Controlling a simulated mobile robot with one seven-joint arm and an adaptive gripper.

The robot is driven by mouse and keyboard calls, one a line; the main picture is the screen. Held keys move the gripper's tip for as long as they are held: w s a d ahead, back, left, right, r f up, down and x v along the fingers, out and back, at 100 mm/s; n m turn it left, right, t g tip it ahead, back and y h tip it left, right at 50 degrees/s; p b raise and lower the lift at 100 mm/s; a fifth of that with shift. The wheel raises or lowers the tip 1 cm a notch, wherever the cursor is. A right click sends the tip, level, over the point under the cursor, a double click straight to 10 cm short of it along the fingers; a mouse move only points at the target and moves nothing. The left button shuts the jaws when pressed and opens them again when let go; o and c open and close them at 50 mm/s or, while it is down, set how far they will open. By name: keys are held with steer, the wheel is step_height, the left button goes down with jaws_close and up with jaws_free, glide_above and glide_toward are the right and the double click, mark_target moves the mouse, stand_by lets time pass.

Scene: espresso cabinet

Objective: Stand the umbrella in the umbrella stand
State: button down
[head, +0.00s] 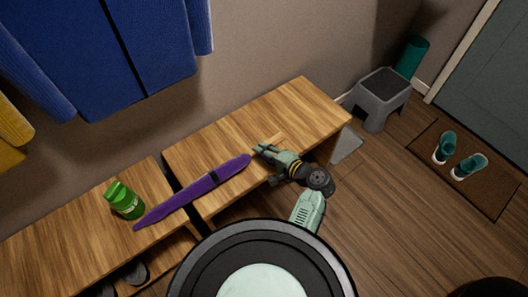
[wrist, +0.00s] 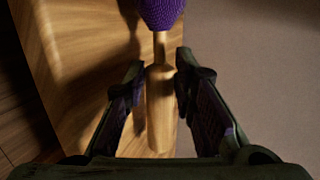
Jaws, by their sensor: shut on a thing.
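The purple umbrella (head: 195,192) lies closed along the wooden bench, with a dark band around its middle. Its pale wooden handle (wrist: 160,105) is between the fingers of my gripper (wrist: 160,70) in the wrist view, and the purple cloth (wrist: 160,12) begins just beyond the fingertips. My gripper (head: 262,150) is shut on the handle near the bench's right part in the head view. A teal cylinder (head: 411,58), which looks like the umbrella stand, stands on the floor at the back right. The grey stool partly hides it, and its inside is not clear.
A grey step stool (head: 381,98) stands between bench and cylinder. Teal shoes (head: 468,166) sit on a brown mat (head: 487,192) by the door. Blue coats (head: 110,50) hang above. Floor right of the bench is mostly clear.

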steer(key=shift+f, duration=0.15)
steer(key=c, duration=1.3)
jaws_free()
steer(key=shift+c, duration=0.2)
steer(key=shift+r, duration=0.2)
steer(key=v, duration=1.2)
steer(key=shift+r+b, duration=0.25)
steer(key=shift+b, duration=0.05)
